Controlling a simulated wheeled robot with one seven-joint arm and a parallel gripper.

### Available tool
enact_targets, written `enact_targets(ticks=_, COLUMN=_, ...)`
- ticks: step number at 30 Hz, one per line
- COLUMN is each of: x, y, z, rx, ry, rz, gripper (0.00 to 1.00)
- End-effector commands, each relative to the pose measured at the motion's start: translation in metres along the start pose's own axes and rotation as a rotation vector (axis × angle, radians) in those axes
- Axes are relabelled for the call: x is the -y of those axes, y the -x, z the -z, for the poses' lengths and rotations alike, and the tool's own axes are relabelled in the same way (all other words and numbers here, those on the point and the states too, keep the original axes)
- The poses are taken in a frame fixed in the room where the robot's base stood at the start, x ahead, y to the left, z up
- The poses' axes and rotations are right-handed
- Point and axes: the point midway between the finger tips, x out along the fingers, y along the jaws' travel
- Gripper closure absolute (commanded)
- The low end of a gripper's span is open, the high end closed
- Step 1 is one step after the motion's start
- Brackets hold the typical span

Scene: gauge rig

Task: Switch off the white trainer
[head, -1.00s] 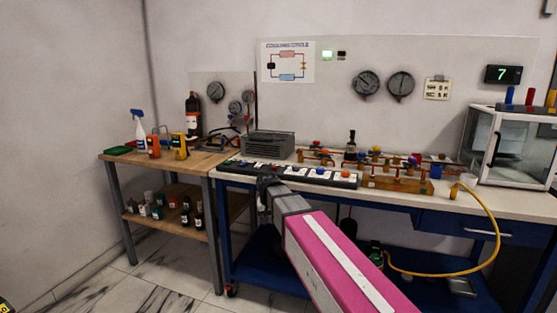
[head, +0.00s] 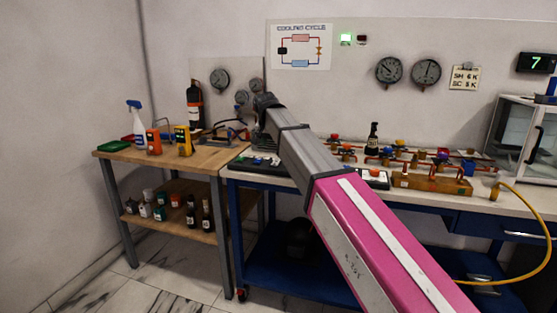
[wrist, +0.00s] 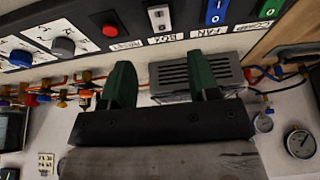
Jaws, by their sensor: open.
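The white trainer is a bench with a white back panel (head: 345,85) carrying a cooling cycle diagram, gauges and a lit green lamp (head: 346,39). In the head view my arm hides much of the strip.
A grey vented box (wrist: 180,80) lies beyond the fingers. Pipes and coloured valves (head: 400,155) and a dark bottle (head: 373,138) stand to the right. A wooden table (head: 175,160) with a spray bottle (head: 135,115) and meters is at left.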

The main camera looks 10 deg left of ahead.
Motion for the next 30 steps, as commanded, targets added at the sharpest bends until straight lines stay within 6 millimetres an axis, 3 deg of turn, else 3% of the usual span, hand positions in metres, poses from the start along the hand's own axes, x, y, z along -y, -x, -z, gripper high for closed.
enact_targets(ticks=9, x=0.000, y=-0.056, z=0.000, rx=0.002, ry=0.001, rz=-0.001, gripper=0.45)
enact_targets(ticks=15, x=0.000, y=-0.082, z=0.000, rx=0.001, ry=0.001, rz=0.000, gripper=0.45)
enact_targets(ticks=29, x=-0.001, y=-0.093, z=0.000, rx=0.000, ry=0.001, rz=0.001, gripper=0.45)
enact_targets(ticks=30, x=-0.001, y=-0.093, z=0.000, rx=0.000, ry=0.001, rz=0.001, gripper=0.51)
